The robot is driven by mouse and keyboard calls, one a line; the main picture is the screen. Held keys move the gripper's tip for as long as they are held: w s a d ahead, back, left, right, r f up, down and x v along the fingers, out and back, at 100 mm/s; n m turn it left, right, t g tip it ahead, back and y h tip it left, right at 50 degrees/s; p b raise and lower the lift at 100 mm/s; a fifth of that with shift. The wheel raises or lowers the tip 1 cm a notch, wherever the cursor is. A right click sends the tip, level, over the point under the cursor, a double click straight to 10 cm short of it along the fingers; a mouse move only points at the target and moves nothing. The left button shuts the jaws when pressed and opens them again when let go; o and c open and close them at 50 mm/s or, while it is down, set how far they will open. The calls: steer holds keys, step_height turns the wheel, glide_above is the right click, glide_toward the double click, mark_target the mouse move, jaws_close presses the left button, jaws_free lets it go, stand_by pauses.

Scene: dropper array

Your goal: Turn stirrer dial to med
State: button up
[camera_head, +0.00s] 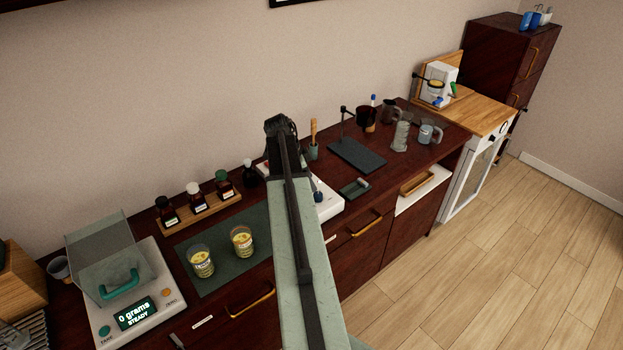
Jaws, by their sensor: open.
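The stirrer is most likely the low white device (330,207) on the dark wood counter, in the middle of the view. My own arm crosses in front of it and hides most of its top. A small dark blue part (318,184) shows at the right edge of my arm, above the white body. I cannot tell whether it is the dial. No dial markings are readable.
A scale (150,310) reading 0 grams stands left, near two yellow-filled glasses (201,262) on a dark mat. A bottle rack (185,222) is behind them. A small green tray (354,188) and a dark stand base (357,156) lie right of the device.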

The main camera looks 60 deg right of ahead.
mark_target(319, 194)
steer(key=w+a+y, duration=0.1)
steer(key=w+a+f+t, duration=0.1)
steer(key=w+a+n+y, duration=0.1)
steer(key=shift+w+a+f+t+y, duration=0.1)
steer(key=shift+w+f+t+y, duration=0.1)
steer(key=shift+f+t+y, duration=0.1)
steer(key=shift+w+f+t+y, duration=0.1)
steer(key=shift+w+t+y, duration=0.3)
steer(key=shift+t+y, duration=0.4)
steer(key=s+d+r+m+t+y, duration=0.2)
steer(key=s+d+t, duration=0.1)
steer(key=s+d, duration=0.55)
steer(key=b+x, duration=0.7)
steer(key=x, duration=0.1)
steer(key=shift+s+a+f, duration=0.1)
steer(key=shift+s+a, duration=0.05)
steer(key=shift+a, duration=0.05)
